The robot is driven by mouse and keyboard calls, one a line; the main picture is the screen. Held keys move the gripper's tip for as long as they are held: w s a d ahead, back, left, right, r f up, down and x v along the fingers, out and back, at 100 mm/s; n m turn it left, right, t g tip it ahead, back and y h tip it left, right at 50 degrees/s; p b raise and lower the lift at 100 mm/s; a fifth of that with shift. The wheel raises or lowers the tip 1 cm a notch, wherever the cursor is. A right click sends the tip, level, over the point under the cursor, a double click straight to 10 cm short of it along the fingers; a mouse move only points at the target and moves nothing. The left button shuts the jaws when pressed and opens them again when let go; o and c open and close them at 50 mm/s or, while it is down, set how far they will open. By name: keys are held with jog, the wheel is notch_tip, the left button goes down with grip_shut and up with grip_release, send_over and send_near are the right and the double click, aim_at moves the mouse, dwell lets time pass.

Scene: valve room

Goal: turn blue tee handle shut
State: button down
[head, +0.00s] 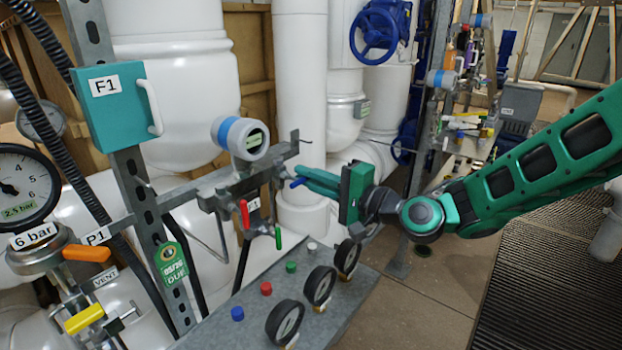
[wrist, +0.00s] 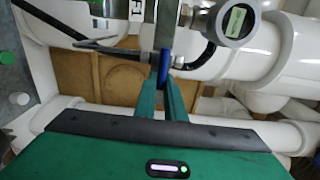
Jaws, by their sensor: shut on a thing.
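The blue tee handle (head: 298,183) sticks out at the right side of the grey valve manifold, below the round transmitter. My gripper (head: 308,180) reaches in from the right and is shut on the blue handle. In the wrist view the blue handle (wrist: 164,68) stands between my two green fingertips (wrist: 164,85). The fingers hide part of the handle and its stem.
A transmitter (head: 240,137) sits above the manifold. A red handle (head: 244,213) and a green handle (head: 278,238) hang close by. A grey panel (head: 250,318) with gauges and coloured buttons lies below. White pipes (head: 300,90) stand close behind; open floor (head: 440,295) is at the right.

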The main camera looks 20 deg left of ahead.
jog(key=c, duration=1.8)
grip_release()
jog(key=shift+w+f, duration=0.15)
jog(key=shift+w, duration=0.05)
jog(key=shift+c, duration=0.2)
jog(key=shift+s, duration=0.1)
jog(key=v, duration=1.1)
